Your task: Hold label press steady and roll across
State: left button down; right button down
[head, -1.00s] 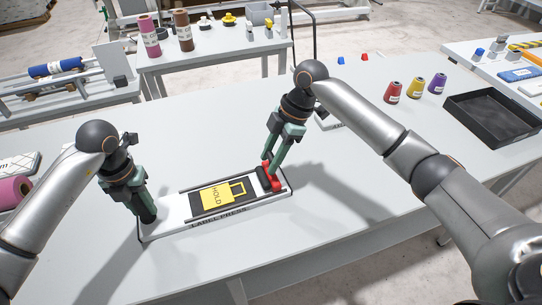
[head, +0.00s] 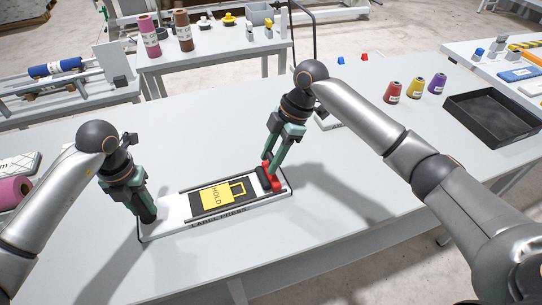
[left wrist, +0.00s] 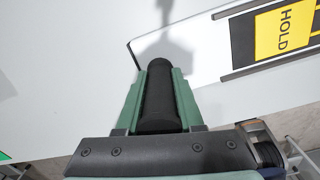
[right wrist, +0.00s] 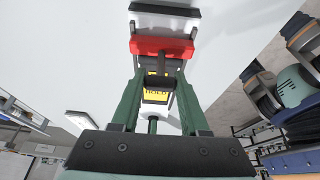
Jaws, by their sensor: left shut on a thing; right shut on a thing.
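The white label press (head: 180,232) lies on the table, with a yellow HOLD label (head: 216,196) on the dark bed between its two rails. The label also shows in the left wrist view (left wrist: 284,30). My left gripper (head: 148,214) is shut on the black upright handle (left wrist: 158,95) at the press's left end. My right gripper (head: 268,172) is shut on the dark handle of the red roller carriage (head: 274,183), at the right end of the rails. The red carriage (right wrist: 160,45) shows beyond my fingers in the right wrist view; the label is partly hidden there.
Thread cones (head: 393,92) and a black tray (head: 492,116) stand on the table's right side. A pink roll (head: 14,191) lies at the left edge. A back table (head: 225,52) holds spools and small parts. The table around the press is mostly clear.

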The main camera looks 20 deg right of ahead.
pick_arm(q)
jog(key=shift+s+f, duration=0.15)
jog(key=shift+f, duration=0.2)
pick_arm(e)
jog(key=a, duration=1.5)
jog(key=shift+s+a, duration=0.3)
jog(key=shift+s, duration=0.1)
jog(key=c, duration=0.7)
grip_release()
jog(key=shift+a, duration=0.1)
jog(key=o, duration=0.3)
jog(key=shift+d, duration=0.2)
jog(key=v, duration=1.2)
